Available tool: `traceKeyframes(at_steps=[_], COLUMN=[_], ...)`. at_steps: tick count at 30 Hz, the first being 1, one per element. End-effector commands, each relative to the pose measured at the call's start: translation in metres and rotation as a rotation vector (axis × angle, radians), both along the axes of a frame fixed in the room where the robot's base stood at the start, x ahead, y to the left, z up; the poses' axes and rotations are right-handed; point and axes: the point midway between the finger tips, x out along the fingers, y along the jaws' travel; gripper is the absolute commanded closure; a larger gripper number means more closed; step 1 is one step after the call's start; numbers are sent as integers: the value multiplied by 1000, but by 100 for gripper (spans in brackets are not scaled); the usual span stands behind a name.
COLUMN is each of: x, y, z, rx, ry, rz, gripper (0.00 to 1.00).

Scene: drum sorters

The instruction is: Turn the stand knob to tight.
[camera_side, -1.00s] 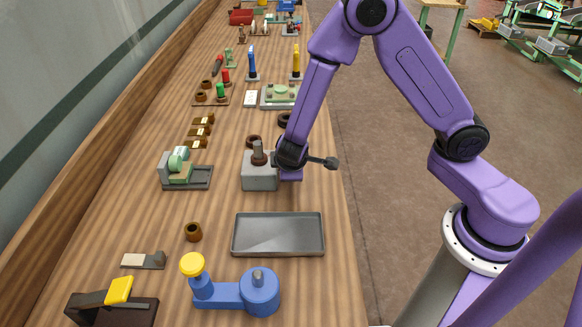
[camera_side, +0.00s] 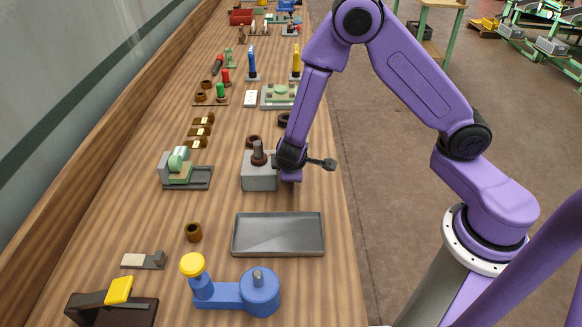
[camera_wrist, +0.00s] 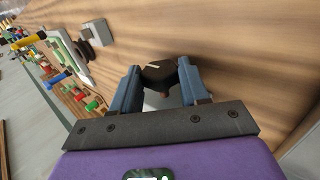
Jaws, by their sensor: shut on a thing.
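The stand is a grey block (camera_side: 258,182) with a dark brown post on top, in the middle of the bench in the side view. My gripper (camera_wrist: 160,80) is against the stand's right side in the side view, where my wrist covers its fingers and the knob. In the wrist view, the dark, faceted knob (camera_wrist: 160,71) sits between my two blue fingers, which are closed on its sides. A short pale line shows on the knob's face. No tight mark is readable.
A grey tray (camera_side: 278,250) lies in front of the stand. A small green-and-grey device (camera_side: 184,174) stands to its left. A blue fixture with a yellow knob (camera_side: 245,294) is nearer the camera. Dark rings lie just behind the stand.

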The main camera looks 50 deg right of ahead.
Motion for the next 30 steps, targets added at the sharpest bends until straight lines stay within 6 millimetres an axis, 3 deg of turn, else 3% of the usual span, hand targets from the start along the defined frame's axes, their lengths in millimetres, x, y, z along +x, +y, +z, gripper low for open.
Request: traceKeyframes(at_steps=[15,30], x=[1,1], y=[-6,-6], z=[2,2], rx=[195,269], ry=[211,280], rz=[-11,-5], gripper=[86,86])
